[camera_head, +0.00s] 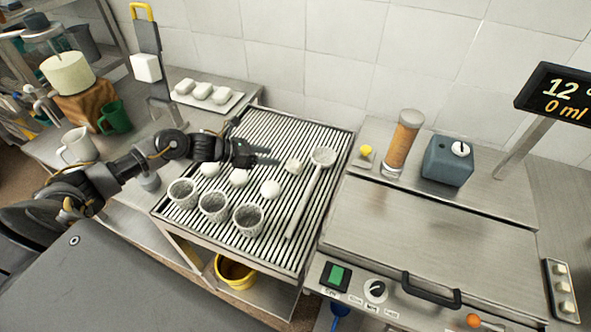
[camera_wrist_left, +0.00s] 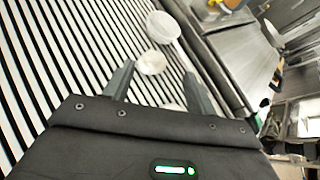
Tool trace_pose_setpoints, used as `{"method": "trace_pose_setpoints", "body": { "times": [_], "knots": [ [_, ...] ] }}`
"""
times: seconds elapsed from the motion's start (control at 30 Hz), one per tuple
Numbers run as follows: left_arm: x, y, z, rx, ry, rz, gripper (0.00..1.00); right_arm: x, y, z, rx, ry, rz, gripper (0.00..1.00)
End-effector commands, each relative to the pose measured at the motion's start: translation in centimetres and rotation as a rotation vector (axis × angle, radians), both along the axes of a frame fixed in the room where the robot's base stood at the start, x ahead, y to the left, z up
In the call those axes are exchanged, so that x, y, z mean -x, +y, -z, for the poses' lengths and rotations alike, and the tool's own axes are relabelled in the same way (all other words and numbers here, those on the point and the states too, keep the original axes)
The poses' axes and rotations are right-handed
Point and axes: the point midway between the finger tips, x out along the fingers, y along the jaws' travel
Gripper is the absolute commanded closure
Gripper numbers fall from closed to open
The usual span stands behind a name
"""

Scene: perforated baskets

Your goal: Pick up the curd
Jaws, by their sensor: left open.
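White lumps of curd lie on the slatted grate (camera_head: 300,130): one (camera_head: 293,166) beside the ladle's bowl, and others (camera_head: 209,169), (camera_head: 238,177) and (camera_head: 270,189) in a row behind the baskets. My left gripper (camera_head: 270,158) is open and empty above the grate, its fingers pointing right at the lump by the ladle. In the left wrist view that lump (camera_wrist_left: 152,63) shows between and just ahead of the fingertips (camera_wrist_left: 158,77). Another pale thing is partly hidden by the gripper body there. Whether the fingers touch the curd cannot be told. My right gripper is not in view.
Three perforated baskets (camera_head: 214,206) stand at the grate's front left. A ladle (camera_head: 323,156) lies along its right side. A tray (camera_head: 236,104) of white blocks is behind left. A lidded steel unit (camera_head: 430,225) with a black handle is right.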

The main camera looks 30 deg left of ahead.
Motion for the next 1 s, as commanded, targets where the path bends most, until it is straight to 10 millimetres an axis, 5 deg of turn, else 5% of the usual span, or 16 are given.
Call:
{"method": "trace_pose_setpoints", "body": {
  "times": [0.1, 0.33, 0.83, 1.0],
  "knots": [
    [0.0, 0.0, 2.1, 0.0, 0.0, 0.0, 0.43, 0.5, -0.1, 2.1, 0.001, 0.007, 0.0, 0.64],
    [0.0, 0.1, 3.4, 0.0, 0.0, -0.002, 0.43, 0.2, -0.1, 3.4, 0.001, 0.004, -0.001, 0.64],
    [-1.5, -1.6, 4.2, 0.001, -0.001, -0.002, 0.43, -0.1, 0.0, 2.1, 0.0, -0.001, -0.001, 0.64],
    [-2.8, -3.2, 4.5, 0.006, 0.002, -0.003, 0.43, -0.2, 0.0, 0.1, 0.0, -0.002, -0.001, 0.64]
  ]
}}
